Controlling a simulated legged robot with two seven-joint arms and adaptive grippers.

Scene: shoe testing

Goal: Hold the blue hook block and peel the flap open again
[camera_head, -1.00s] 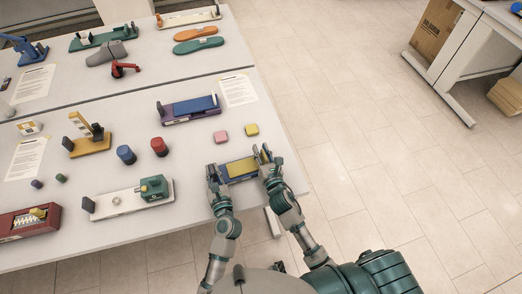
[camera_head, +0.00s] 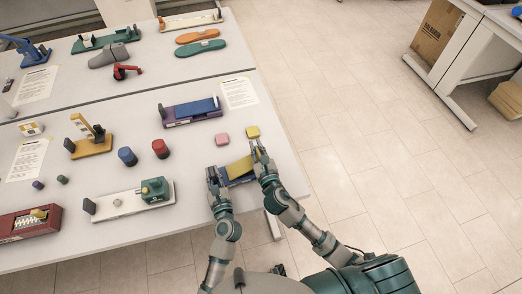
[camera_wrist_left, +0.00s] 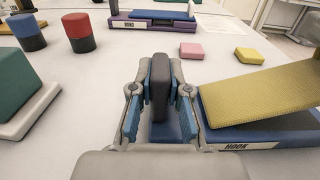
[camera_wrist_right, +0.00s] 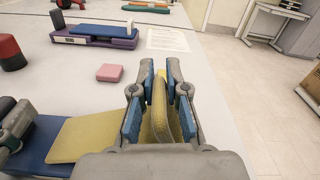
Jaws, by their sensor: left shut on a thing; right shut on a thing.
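The blue hook block (camera_wrist_left: 270,135), labelled HOOK, lies near the table's front edge. My left gripper (camera_head: 213,178) is shut on the dark upright grip (camera_wrist_left: 159,88) at the block's left end. The yellow flap (camera_head: 241,165) slopes up to the right, its right part raised off the block; the raised wedge shows in the left wrist view (camera_wrist_left: 265,90). My right gripper (camera_head: 258,151) is shut on the flap's yellow end tab, which stands between the fingers in the right wrist view (camera_wrist_right: 160,110). The fingers partly hide the tab.
A pink block (camera_head: 222,139) and a yellow block (camera_head: 253,132) lie just behind. A purple device with a blue top (camera_head: 190,111) is farther back. A white device with a green block (camera_head: 130,200) is to the left. The table's right edge is close to my right gripper.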

